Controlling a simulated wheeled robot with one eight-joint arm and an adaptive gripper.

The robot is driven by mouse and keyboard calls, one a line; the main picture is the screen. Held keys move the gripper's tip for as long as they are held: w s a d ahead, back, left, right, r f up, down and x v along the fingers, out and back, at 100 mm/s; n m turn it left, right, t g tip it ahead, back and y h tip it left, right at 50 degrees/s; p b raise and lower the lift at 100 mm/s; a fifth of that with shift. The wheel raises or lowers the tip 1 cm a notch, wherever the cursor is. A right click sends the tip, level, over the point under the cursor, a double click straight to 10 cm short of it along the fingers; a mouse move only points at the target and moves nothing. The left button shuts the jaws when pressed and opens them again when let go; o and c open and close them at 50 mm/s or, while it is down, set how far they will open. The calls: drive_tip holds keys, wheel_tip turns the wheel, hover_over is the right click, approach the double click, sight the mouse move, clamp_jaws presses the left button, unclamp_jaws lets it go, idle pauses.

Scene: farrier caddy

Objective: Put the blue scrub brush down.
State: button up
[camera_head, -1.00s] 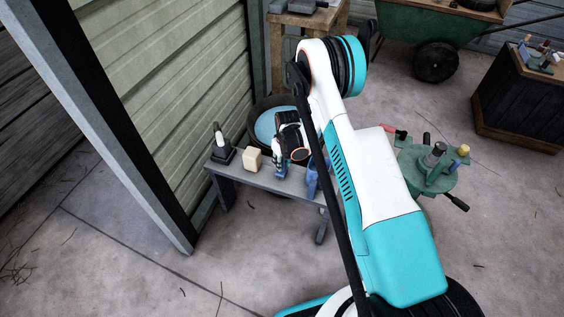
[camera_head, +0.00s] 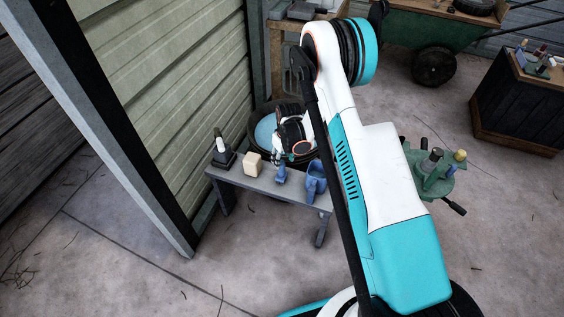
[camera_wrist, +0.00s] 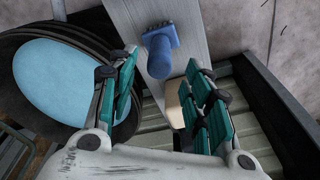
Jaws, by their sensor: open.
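The blue scrub brush (camera_head: 281,174) rests on the small grey bench (camera_head: 255,182), between a beige block and a blue jug. In the wrist view the brush (camera_wrist: 160,58) lies just past the fingertips, clear of both fingers. My gripper (camera_wrist: 163,88) is open and empty, with its green-padded fingers apart on either side of the view. In the head view my gripper hovers above and behind the brush, partly hidden by my own arm.
The beige block (camera_head: 252,163) and a dark tool with a white part (camera_head: 221,150) stand left of the brush. The blue jug (camera_head: 316,181) stands to its right. A dark tub of blue water (camera_wrist: 62,80) is behind the bench. A corrugated wall (camera_head: 190,90) rises at left.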

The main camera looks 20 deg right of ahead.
drive_tip(key=s+r+m+t, duration=0.1)
drive_tip(key=s+r, duration=0.2)
drive_tip(key=r, duration=0.8)
drive_tip(key=s+r+t+p, duration=0.1)
drive_tip(key=s+r, duration=0.2)
drive_tip(key=r, duration=0.9)
drive_tip(key=s+r+m, duration=0.1)
drive_tip(key=s+r, duration=0.2)
drive_tip(key=r, duration=0.8)
drive_tip(key=s+r+m+t, duration=0.1)
drive_tip(key=s+r, duration=0.4)
drive_tip(key=s, duration=0.7)
drive_tip(key=s+r+m+t, duration=0.1)
drive_tip(key=s+r, duration=0.3)
drive_tip(key=s, duration=0.8)
drive_tip(key=shift+a+r+t, duration=0.15)
drive_tip(key=shift+r+t, duration=0.25)
drive_tip(key=shift+t, duration=0.5)
drive_tip(key=shift+o, duration=0.6)
drive_tip(key=shift+w, duration=0.15)
